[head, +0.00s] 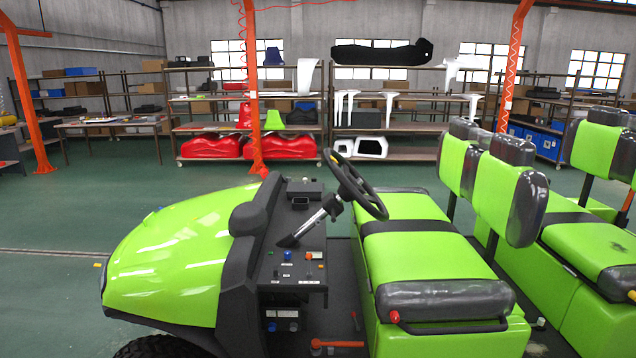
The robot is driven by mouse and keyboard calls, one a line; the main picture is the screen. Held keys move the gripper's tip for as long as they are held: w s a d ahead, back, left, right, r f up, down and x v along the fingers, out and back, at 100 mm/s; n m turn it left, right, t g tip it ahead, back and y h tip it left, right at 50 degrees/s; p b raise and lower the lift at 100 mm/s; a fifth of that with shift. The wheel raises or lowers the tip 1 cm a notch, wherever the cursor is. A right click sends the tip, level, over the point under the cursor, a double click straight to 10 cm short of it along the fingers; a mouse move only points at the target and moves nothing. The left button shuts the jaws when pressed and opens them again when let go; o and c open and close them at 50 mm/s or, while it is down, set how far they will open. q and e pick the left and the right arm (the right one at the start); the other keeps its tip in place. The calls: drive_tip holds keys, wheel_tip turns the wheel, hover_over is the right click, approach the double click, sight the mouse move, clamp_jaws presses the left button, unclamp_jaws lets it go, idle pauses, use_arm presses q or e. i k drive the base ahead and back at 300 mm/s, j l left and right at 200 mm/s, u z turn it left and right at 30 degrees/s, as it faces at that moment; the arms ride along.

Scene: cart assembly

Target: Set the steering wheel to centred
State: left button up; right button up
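The black steering wheel (378,203) is on the green cart, at the top of a tilted column (312,222) that rises from the dashboard. The wheel is seen nearly edge-on, so its turn angle is hard to tell. The cart's green hood (165,265) is to the left, and the black dashboard (290,270) carries several coloured knobs and switches. Neither of my grippers shows in the head view.
Green front seats (425,254) with grey edges stand right of the wheel, with more seats (590,240) behind. Orange posts (250,90) and loaded shelves (390,120) stand at the back.

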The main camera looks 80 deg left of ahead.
sight(348, 189)
drive_tip(key=u, duration=2.4)
drive_tip(key=i+l, duration=0.15)
drive_tip(key=i+z, duration=0.05)
